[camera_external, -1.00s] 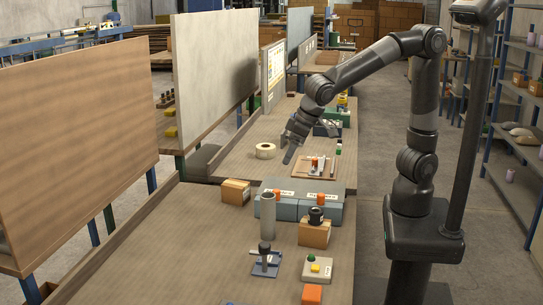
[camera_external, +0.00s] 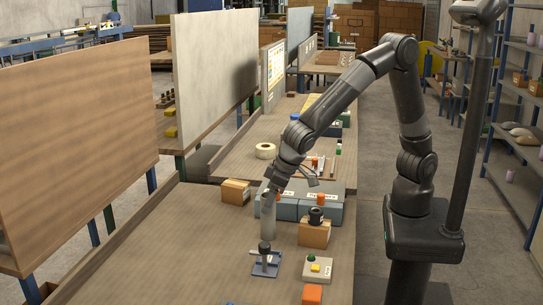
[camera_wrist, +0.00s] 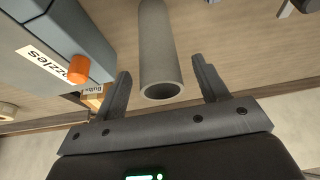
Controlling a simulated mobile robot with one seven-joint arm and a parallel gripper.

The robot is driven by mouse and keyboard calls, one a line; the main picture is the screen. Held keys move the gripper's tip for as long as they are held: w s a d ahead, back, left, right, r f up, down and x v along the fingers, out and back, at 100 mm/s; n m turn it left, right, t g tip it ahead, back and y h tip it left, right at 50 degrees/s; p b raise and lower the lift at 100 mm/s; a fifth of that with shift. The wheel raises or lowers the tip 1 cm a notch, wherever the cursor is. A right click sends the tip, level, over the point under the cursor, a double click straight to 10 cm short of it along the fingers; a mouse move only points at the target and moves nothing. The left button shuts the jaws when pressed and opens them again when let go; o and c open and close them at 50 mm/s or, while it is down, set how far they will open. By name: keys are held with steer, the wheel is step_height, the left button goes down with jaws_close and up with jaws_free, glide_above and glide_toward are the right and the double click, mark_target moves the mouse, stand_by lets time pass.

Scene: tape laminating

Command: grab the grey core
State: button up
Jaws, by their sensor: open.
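The grey core (camera_external: 268,226) is a hollow grey tube standing upright on the near table. In the wrist view the core (camera_wrist: 157,45) lies between my two fingers, with its open round end toward the camera and visible gaps on both sides. My gripper (camera_external: 270,192) is at the top of the core and partly hides its upper end. In the wrist view my gripper (camera_wrist: 161,70) is open, one finger on each side of the core, and holds nothing.
Grey-blue bins (camera_external: 288,209) with an orange knob stand close behind the core. A cardboard box (camera_external: 236,192) is at the left and another box (camera_external: 314,234) at the right. A small blue-based stand (camera_external: 265,262) is in front. The table's left side is clear.

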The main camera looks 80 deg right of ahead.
mark_target(268, 217)
steer(key=x, duration=0.3)
steer(key=shift+f, duration=0.4)
steer(key=shift+c, duration=0.6)
steer(key=c, duration=1)
steer(key=shift+o, duration=0.2)
